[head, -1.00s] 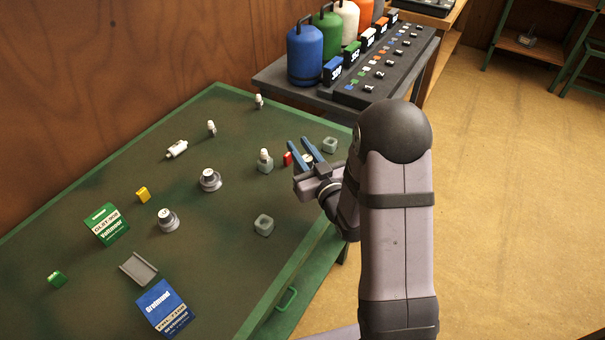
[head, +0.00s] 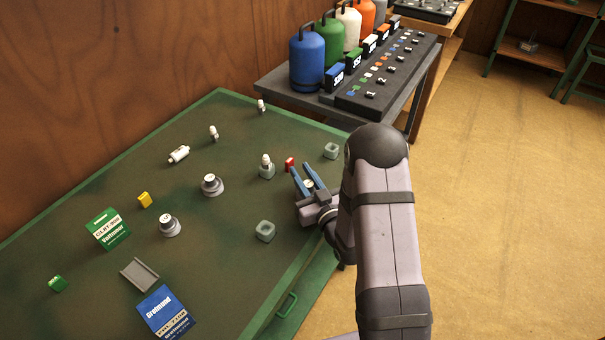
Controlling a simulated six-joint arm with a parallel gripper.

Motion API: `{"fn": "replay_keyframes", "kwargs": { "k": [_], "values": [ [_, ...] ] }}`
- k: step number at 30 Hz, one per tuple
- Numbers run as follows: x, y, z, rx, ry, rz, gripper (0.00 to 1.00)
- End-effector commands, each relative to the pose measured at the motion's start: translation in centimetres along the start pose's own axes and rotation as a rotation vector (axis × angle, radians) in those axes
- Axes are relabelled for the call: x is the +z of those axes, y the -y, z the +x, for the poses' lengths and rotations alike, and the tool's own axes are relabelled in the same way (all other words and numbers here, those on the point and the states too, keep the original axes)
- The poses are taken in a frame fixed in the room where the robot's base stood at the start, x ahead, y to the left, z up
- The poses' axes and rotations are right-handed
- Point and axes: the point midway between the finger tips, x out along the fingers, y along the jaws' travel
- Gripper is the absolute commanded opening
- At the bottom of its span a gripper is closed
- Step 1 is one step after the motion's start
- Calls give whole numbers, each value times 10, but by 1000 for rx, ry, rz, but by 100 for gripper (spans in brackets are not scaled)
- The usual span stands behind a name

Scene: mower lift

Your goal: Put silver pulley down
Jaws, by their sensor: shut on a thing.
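My gripper (head: 300,168), with two blue fingers, is at the right side of the green bench top. It is shut on a small silver round piece (head: 308,184), which looks like the silver pulley; the fingers hide part of it. I cannot tell whether it touches the bench. A red block (head: 289,163) lies just beyond the fingertips. To the left, two silver round pieces on wider bases, one farther back (head: 211,183) and one nearer (head: 169,224), stand on the bench.
A grey square socket (head: 265,231) lies left of my gripper, another (head: 331,150) beyond it. A third (head: 266,170) holds a white-topped piece. Green (head: 108,229) and blue (head: 165,311) boxes, a grey tray (head: 139,275) and a yellow block (head: 145,200) lie left. Bare bench shows between them.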

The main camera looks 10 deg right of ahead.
Motion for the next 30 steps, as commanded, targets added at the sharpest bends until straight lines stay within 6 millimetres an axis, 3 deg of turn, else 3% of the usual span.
{"fn": "replay_keyframes", "kwargs": {
  "k": [13, 14, 16, 30],
  "values": [
    [5, 0, 0, 0, -1, 0, 0],
    [5, 0, 0, 0, -1, 0, 26],
    [4, 0, 0, 0, 0, 0, 40],
    [5, -1, -4, 1, 1, 0, 40]
  ]
}}
